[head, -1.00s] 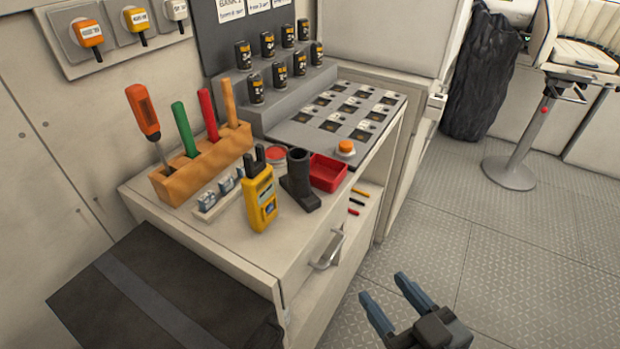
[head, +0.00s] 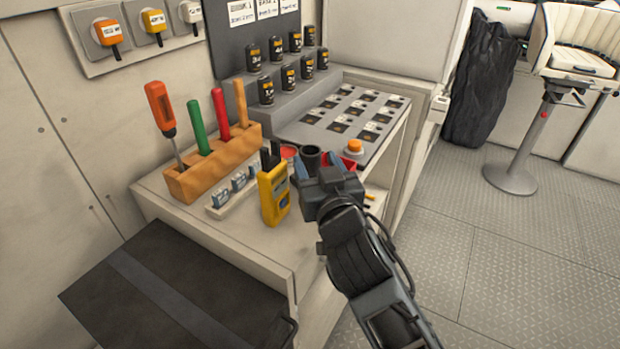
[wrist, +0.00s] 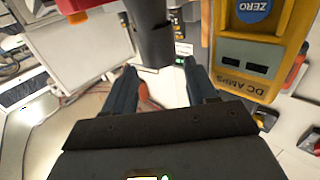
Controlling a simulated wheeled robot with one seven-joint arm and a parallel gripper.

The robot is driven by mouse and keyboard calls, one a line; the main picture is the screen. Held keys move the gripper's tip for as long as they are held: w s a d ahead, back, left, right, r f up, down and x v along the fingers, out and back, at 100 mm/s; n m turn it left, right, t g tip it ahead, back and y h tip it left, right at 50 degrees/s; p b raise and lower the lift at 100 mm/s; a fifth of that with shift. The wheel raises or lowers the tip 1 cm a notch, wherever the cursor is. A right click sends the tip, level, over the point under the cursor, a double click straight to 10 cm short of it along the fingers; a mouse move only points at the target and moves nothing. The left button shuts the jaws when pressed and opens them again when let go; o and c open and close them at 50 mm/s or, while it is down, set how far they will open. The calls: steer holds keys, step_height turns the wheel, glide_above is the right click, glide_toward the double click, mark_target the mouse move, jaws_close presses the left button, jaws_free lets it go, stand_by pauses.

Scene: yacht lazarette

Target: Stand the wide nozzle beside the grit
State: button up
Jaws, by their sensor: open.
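The dark, tube-like piece that I take for the wide nozzle (head: 311,155) stands on the bench top; in the head view only its upper rim shows behind my gripper (head: 322,168). In the wrist view the nozzle (wrist: 152,32) is a dark cylinder just beyond and between the fingertips. My gripper (wrist: 160,72) is open, with its two blue-grey fingers apart and nothing held. I cannot tell which thing is the grit; no readable label names it.
A yellow meter (head: 273,195) stands close left of my gripper. A red tray (head: 349,162) is partly hidden behind it. A red round tin (head: 289,152), a wooden tool block (head: 213,165) and several black canisters (head: 266,90) on grey steps are nearby.

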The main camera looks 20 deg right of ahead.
mark_target(313, 158)
steer(key=w, duration=0.1)
steer(key=w+p, duration=0.1)
steer(key=w, duration=0.3)
steer(key=shift+d+f, duration=0.15)
steer(key=shift+d, duration=0.25)
jaws_close()
